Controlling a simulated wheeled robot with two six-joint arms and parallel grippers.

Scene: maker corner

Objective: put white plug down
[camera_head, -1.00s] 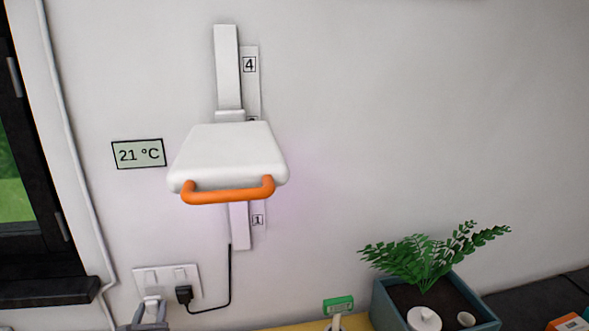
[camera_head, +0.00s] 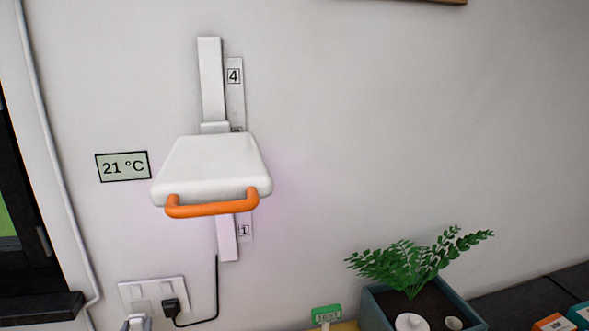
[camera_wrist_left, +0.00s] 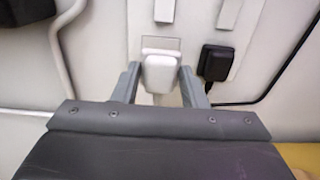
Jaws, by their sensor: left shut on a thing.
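The white plug (camera_wrist_left: 160,72) is in the left wrist view, between the two grey fingers of my left gripper (camera_wrist_left: 160,86), which is shut on it. The plug is in front of the left socket of the white wall plate (camera_head: 153,293). I cannot tell whether it touches the socket or stands clear of it. In the head view only the tip of my left gripper (camera_head: 137,324) shows at the bottom edge, below the left socket. My right gripper is not in view.
A black plug (camera_head: 171,306) with a cable sits in the right socket, close beside my left gripper. Above is a white lamp (camera_head: 212,165) with an orange handle (camera_head: 212,208). A planter (camera_head: 376,310) with a fern stands at the lower right.

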